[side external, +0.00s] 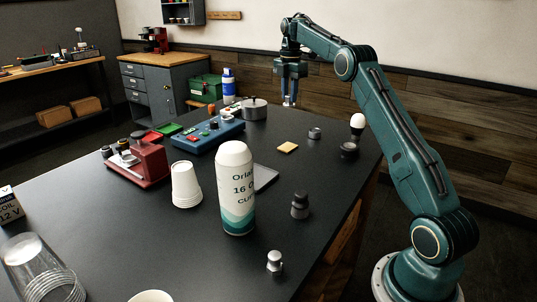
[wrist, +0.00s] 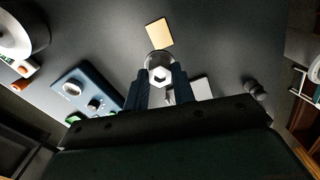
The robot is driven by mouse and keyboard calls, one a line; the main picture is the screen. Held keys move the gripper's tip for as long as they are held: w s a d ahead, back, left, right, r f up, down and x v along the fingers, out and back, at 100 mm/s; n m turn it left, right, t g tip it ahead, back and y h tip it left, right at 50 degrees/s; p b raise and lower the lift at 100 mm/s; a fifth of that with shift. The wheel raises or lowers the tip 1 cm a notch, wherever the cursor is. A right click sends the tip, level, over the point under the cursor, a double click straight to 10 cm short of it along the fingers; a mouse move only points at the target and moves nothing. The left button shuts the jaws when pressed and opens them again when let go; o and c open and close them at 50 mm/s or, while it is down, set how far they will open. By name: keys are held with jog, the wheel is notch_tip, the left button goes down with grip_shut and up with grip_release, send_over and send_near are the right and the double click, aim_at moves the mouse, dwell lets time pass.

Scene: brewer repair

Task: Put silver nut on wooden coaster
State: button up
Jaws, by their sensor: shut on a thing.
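The wooden coaster (side external: 288,148) is a small tan square lying flat on the black table.
A blue control box (side external: 208,133), a metal pot (side external: 254,108) and a red machine (side external: 139,163) stand to the left. A tall can (side external: 236,190) and stacked cups (side external: 186,185) stand nearer. A small grey cylinder (side external: 314,133) is right of the coaster.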

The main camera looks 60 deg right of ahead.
aim_at(289, 96)
jog(key=shift+f, duration=7.6)
jog(key=shift+f, duration=0.15)
jog(key=o, duration=1)
notch_tip(289, 96, up, 12)
jog(key=shift+r, duration=0.15)
